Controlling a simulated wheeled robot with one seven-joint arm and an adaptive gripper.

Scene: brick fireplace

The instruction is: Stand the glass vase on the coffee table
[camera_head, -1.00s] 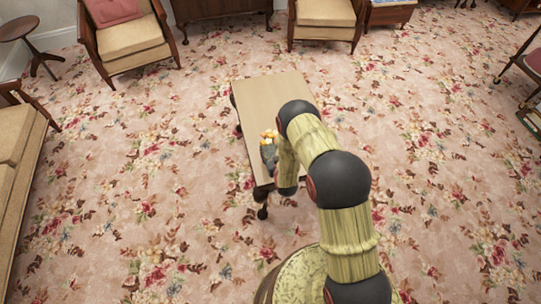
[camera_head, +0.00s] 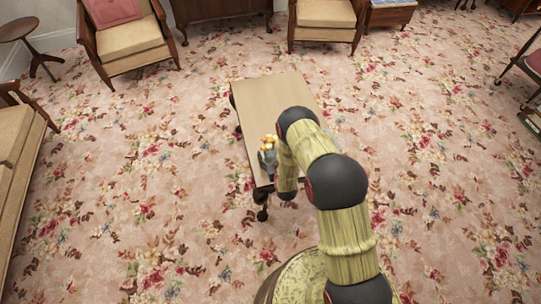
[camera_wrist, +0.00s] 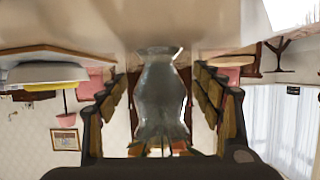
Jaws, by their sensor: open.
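The glass vase (camera_wrist: 160,95), grey and see-through, is upright on the coffee table, its base appearing to meet the top. The wrist view is upside down, so the base is at the top and orange flowers show at the bottom. In the head view the vase (camera_head: 267,159) is near the table's front end, with yellow-orange flowers above it. The coffee table (camera_head: 262,100) has a pale wooden top. My gripper (camera_wrist: 160,82) is open, one finger on each side of the vase, with gaps visible. In the head view my arm mostly hides it.
Armchairs (camera_head: 130,42) and (camera_head: 325,14) stand beyond the table, and a sofa (camera_head: 18,150) is at the left. A small round side table (camera_head: 20,28) is at the far left. Flowered carpet around the coffee table is clear, and most of its top is bare.

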